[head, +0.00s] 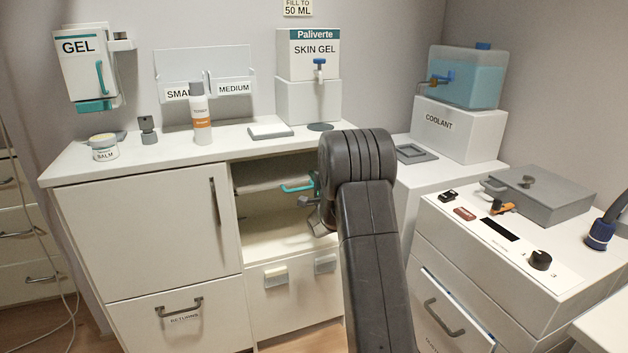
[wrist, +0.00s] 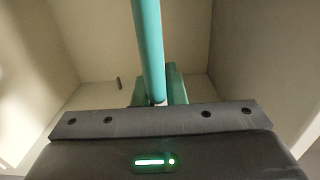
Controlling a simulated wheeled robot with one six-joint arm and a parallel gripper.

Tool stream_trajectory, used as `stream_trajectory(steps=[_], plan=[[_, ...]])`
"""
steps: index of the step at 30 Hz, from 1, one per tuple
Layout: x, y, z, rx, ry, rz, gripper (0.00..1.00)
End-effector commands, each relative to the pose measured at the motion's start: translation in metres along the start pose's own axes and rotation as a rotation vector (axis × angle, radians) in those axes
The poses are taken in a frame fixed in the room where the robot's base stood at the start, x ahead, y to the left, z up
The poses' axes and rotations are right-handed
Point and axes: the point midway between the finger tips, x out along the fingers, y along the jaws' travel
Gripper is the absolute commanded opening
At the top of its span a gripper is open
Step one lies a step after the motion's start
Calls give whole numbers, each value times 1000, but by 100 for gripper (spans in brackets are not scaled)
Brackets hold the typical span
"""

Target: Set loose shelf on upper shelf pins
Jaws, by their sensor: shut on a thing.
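My gripper (head: 314,192) is at the front of the open cabinet compartment (head: 262,222), partly hidden behind my arm. It is shut on a teal handle (head: 296,188), which looks to belong to the loose shelf. A pale board (head: 262,178), apparently that shelf, shows in the upper part of the compartment; its right end is hidden by my arm. In the wrist view the teal bar (wrist: 149,45) runs up from between the jaws (wrist: 158,97). A small dark peg (wrist: 118,83), likely a shelf pin, shows on the inner wall. I cannot tell whether the shelf touches any pin.
A shut cabinet door (head: 165,240) is left of the compartment, and drawers (head: 297,290) are below it. The counter above holds a spray bottle (head: 200,115), a balm jar (head: 104,147) and a skin gel dispenser (head: 310,70). A control cabinet (head: 500,245) stands at the right.

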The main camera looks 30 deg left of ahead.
Motion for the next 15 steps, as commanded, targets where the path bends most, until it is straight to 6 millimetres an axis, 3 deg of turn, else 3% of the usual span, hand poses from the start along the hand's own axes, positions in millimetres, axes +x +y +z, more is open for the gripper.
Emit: stream_trajectory(steps=[1, 3, 6, 15], plan=[[0, -1, 0, 0, 0, -4, 0], [0, -1, 0, 0, 0, -4, 21], [0, -1, 0, 0, 0, -3, 36], [-1, 1, 0, 0, 0, 2, 36]])
